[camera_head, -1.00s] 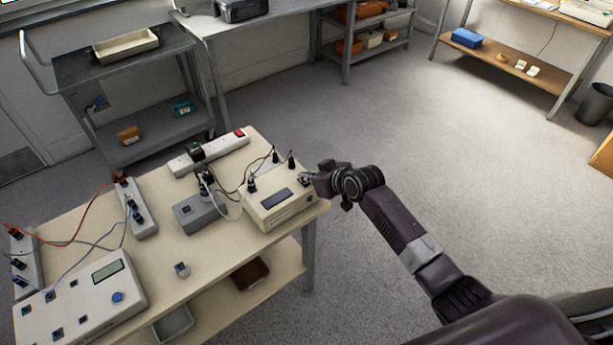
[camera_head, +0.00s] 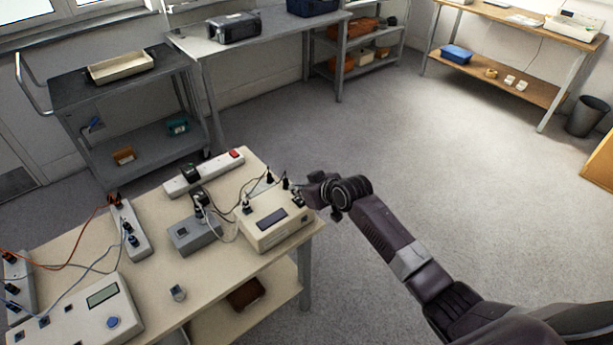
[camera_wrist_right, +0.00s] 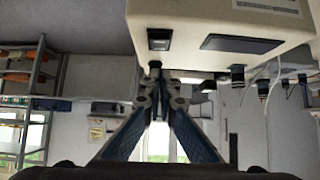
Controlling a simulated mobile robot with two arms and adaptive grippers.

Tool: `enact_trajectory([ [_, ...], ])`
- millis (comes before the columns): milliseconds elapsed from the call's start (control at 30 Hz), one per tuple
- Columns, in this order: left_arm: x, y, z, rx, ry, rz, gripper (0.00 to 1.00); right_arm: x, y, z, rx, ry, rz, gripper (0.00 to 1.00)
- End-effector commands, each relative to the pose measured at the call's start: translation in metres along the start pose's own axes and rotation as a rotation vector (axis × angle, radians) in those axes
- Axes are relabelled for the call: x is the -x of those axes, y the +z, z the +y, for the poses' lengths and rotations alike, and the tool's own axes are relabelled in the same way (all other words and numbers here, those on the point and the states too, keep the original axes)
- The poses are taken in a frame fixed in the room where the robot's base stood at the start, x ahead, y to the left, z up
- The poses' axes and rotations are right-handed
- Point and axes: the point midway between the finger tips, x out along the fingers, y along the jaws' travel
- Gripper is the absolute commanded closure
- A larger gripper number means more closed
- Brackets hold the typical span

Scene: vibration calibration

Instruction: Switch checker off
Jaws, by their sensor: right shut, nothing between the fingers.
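A beige box with a dark display (camera_head: 272,219), which I take to be the checker, stands at the right end of the near table. In the right wrist view the box (camera_wrist_right: 285,40) appears at the top, with a black rocker switch (camera_wrist_right: 160,39) beside its dark display. My right gripper (camera_head: 303,196) is at the right end of the box; its shut, empty fingertips (camera_wrist_right: 156,68) point close to the switch. I cannot tell whether they touch it. The switch's position is not clear. My left gripper is out of view.
The near table (camera_head: 215,262) also holds a grey box (camera_head: 194,236), power strips (camera_head: 204,172), cables and a panel (camera_head: 85,315) with a screen and blue button. A cart (camera_head: 130,75) stands behind. The floor to the right is open.

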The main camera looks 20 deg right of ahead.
Motion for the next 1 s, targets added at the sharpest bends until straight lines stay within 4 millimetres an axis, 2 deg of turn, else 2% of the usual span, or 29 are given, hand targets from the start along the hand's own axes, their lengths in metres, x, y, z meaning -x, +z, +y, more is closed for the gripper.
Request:
enact_trajectory([
  [33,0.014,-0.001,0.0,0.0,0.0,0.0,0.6,0.008,-0.013,0.0,0.0,0.001,0.001,1.0],
  [133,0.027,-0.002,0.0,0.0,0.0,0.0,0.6,0.015,-0.026,-0.001,-0.001,0.002,0.0,1.0],
  [200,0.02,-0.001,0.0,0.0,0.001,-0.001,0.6,0.02,-0.022,0.0,0.001,0.002,0.0,1.0],
  [700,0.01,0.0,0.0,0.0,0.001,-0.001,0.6,0.092,-0.04,0.0,0.002,0.002,0.002,1.0],
  [1000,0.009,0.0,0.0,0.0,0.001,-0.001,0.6,0.108,-0.043,-0.001,-0.001,0.001,0.0,1.0],
])
